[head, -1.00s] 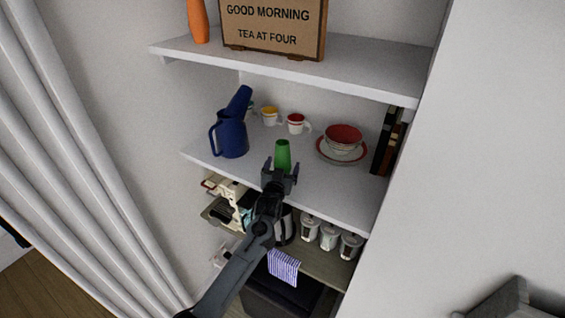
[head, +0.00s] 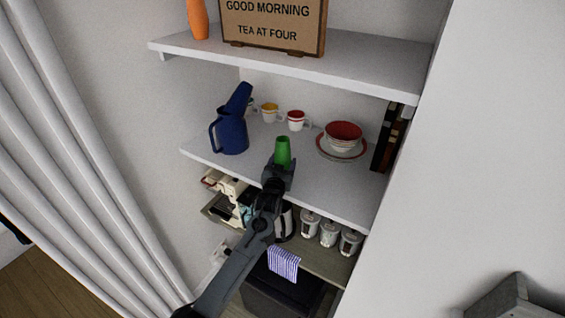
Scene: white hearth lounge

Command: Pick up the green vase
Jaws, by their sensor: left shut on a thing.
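The green vase (head: 282,149) stands upright near the front edge of the middle white shelf (head: 338,188) in the head view. My left gripper (head: 281,165) is at the vase from the front and is shut on its lower part. The gripper hides the vase's base, so I cannot tell whether it touches the shelf. My right gripper is not in view.
A blue pitcher (head: 231,133) stands left of the vase. Cups (head: 296,120) are behind it, and a red bowl (head: 343,135) on a plate is to the right. An upper shelf (head: 360,60) overhangs, holding a sign (head: 273,22) and an orange vase (head: 198,20).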

